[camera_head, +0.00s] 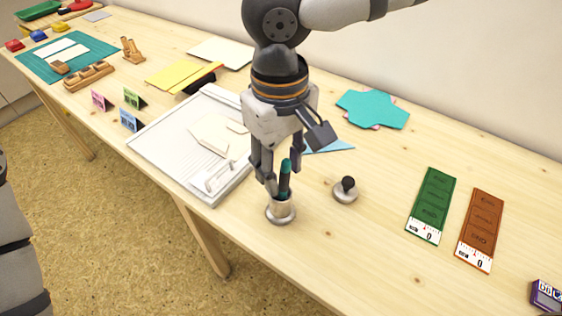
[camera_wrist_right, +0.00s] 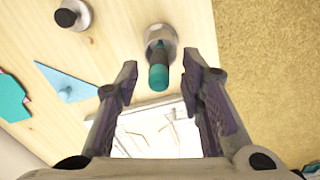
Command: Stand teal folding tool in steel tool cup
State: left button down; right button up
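The teal folding tool (camera_head: 285,181) stands nearly upright in the steel tool cup (camera_head: 281,211), its teal end up and its dark lower part going into the cup. The cup stands near the table's front edge. In the right wrist view the tool (camera_wrist_right: 158,72) and the cup (camera_wrist_right: 160,38) also show. My right gripper (camera_head: 283,177) points down above the cup. Its fingers are apart, with the tool's top in line with the gap between them and clear space on both sides. The cup's inside is hidden. My left gripper is not in view.
A steel piece with a black knob (camera_head: 345,189) stands right of the cup. A white board (camera_head: 165,152) lies to the left. Green (camera_head: 433,203) and brown (camera_head: 482,228) strips lie to the right. A teal paper shape (camera_head: 372,108) lies behind. Bare table surrounds the cup's right side.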

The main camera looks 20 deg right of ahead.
jog(key=shift+r, duration=0.1)
notch_tip(320, 180, up, 12)
dwell(1.0)
